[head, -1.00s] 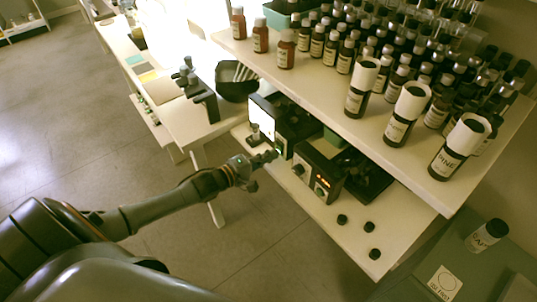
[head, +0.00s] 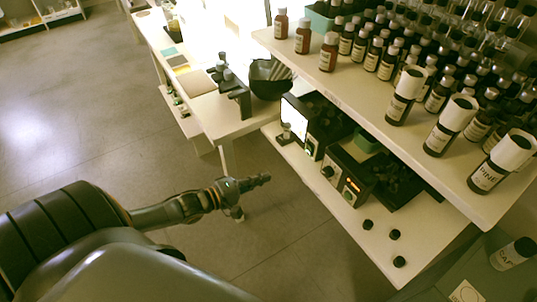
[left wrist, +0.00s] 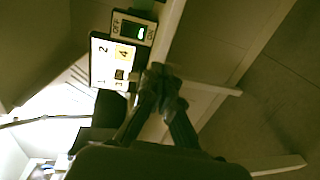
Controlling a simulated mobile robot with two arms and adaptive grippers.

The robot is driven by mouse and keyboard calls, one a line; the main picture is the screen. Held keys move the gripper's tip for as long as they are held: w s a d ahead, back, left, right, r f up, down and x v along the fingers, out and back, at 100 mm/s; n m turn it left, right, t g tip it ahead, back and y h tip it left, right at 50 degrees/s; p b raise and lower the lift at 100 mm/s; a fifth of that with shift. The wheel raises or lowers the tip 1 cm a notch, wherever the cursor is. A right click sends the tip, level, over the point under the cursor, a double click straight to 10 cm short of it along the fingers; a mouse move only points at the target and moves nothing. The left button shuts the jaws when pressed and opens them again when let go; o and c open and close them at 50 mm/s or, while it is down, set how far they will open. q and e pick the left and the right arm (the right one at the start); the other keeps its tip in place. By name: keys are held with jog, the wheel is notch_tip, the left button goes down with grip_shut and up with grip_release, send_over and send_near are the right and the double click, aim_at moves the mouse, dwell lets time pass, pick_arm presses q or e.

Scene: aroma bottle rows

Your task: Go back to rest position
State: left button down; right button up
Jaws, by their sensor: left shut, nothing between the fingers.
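My left gripper (head: 258,181) is in front of the lower shelf in the head view, over the open floor. Its fingers are together with nothing between them, and it touches nothing. In the left wrist view its closed fingers (left wrist: 163,88) point toward the shelf edge. A switch box with a green light (left wrist: 134,29) and a lit panel with numbers (left wrist: 113,62) show beyond them. My right gripper is in neither view.
The upper shelf (head: 345,95) holds rows of brown bottles, with paper-wrapped ones (head: 451,124) at the front. The lower shelf (head: 340,211) carries an orange-lit device (head: 347,174) and several black caps (head: 396,234). A side table (head: 190,95) stands behind. Floor (head: 165,160) is clear.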

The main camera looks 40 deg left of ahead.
pick_arm(q)
jog(key=s+a+f+m+g+y+p, duration=0.1)
jog(key=s+f+m+g+y, duration=0.1)
jog(key=s+f, duration=0.5)
jog(key=s+a+f+m+g+y+p, duration=0.1)
jog(key=s+f+m+g+y, duration=0.15)
jog(key=f, duration=0.85)
jog(key=s+a+f+m+g+y, duration=0.1)
jog(key=s+f+m+g+y, duration=0.15)
jog(key=s+f, duration=0.45)
jog(key=s+d+f+m+g, duration=0.3)
jog(key=s+d+f+m, duration=0.1)
jog(key=s, duration=0.6)
jog(key=s+d+f+m+g+p, duration=0.1)
jog(key=s+d+f+m+g, duration=0.3)
jog(key=s+d+f, duration=0.3)
jog(key=s+f+m, duration=0.1)
jog(key=s+f, duration=0.1)
jog(key=s, duration=0.2)
jog(key=shift+h+p, duration=0.3)
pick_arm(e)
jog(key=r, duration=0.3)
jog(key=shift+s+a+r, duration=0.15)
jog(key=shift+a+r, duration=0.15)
